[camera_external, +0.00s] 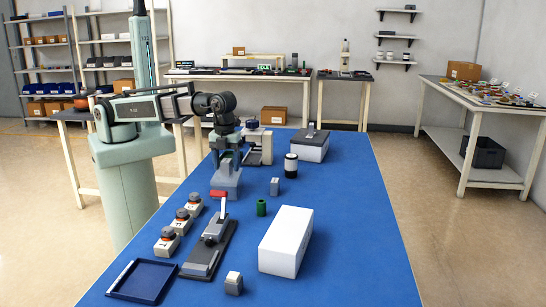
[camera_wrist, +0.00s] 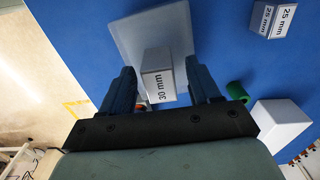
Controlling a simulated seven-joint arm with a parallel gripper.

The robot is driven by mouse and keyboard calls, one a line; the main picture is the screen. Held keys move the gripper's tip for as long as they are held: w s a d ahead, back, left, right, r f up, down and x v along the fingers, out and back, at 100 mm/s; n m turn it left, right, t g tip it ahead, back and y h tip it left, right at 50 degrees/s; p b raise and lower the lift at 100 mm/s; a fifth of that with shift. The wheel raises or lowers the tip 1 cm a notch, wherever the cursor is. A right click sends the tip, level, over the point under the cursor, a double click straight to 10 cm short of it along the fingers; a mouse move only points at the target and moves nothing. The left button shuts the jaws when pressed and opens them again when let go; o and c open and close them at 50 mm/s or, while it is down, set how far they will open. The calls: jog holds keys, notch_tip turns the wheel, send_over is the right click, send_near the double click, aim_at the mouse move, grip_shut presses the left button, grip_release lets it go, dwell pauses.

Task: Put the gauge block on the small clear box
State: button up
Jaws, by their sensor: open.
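A grey-white gauge block marked 30 mm (camera_wrist: 158,75) sits between my gripper's fingers (camera_wrist: 160,72) in the wrist view. The fingers are open, one on either side of it. Under it is a pale, translucent-looking box (camera_wrist: 130,38); the block appears to rest on it, though the contact is not clear. In the external view the pale grey-blue box (camera_external: 226,183) is below my gripper (camera_external: 227,160), near the table's left edge. There the block is hard to separate from the fingers. A second block, marked 25 mm (camera_wrist: 270,22), stands apart on the blue table, and shows externally too (camera_external: 274,186).
A green cylinder (camera_external: 261,208) and a long white box (camera_external: 286,240) stand nearer the camera. A toggle clamp (camera_external: 210,245), a row of buttons (camera_external: 178,223) and a blue tray (camera_external: 143,281) lie at the left. The table's right side is clear.

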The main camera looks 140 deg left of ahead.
aim_at(226, 160)
notch_tip(226, 160, up, 12)
jog(key=shift+r, duration=0.2)
dwell(0.6)
